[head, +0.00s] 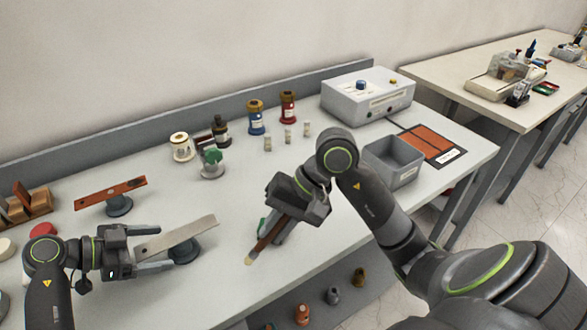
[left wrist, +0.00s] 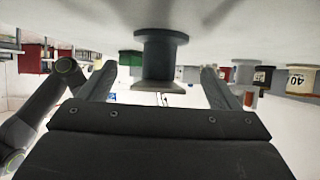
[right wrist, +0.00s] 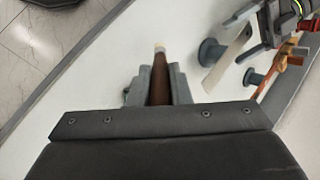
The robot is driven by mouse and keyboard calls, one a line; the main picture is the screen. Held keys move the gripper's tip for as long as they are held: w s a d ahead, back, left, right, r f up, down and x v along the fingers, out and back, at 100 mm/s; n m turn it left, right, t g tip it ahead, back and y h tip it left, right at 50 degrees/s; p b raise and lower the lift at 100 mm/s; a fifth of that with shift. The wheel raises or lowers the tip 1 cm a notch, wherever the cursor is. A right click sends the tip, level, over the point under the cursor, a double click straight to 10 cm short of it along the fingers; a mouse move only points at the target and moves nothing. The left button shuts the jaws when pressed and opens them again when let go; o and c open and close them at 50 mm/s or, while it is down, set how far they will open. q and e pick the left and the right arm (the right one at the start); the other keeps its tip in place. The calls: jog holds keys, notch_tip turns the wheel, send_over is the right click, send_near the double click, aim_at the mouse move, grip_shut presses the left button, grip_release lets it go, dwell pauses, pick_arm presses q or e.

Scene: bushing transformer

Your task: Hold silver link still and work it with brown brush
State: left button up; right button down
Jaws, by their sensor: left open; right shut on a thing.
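The silver link (head: 188,232) is a flat metal bar resting on a dark round stand (head: 185,252). My left gripper (head: 157,250) is open, with its fingers on either side of the link's left end; the left wrist view shows the link end-on (left wrist: 160,87) between the fingers, apart from both. My right gripper (head: 272,230) is shut on the brown brush (head: 262,245), which points down and left with its pale tip low near the table, to the right of the link. The brush also shows in the right wrist view (right wrist: 159,80); its handle end is hidden.
An orange bar (head: 110,194) sits on a similar stand at the left. Several bushings and jars stand at the back, including a blue one (head: 256,118). A grey bin (head: 393,162) and white box (head: 367,97) stand at the right. The front middle table is clear.

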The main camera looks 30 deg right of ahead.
aim_at(176, 245)
pick_arm(q)
jog(key=x, duration=0.3)
jog(key=shift+d, duration=0.2)
jog(key=shift+x, duration=0.85)
jog(key=shift+c, duration=0.4)
jog(key=c, duration=1.4)
jog(key=o, duration=1)
jog(key=shift+c, duration=0.2)
jog(key=v, duration=1.2)
jog(key=shift+a+f, duration=0.1)
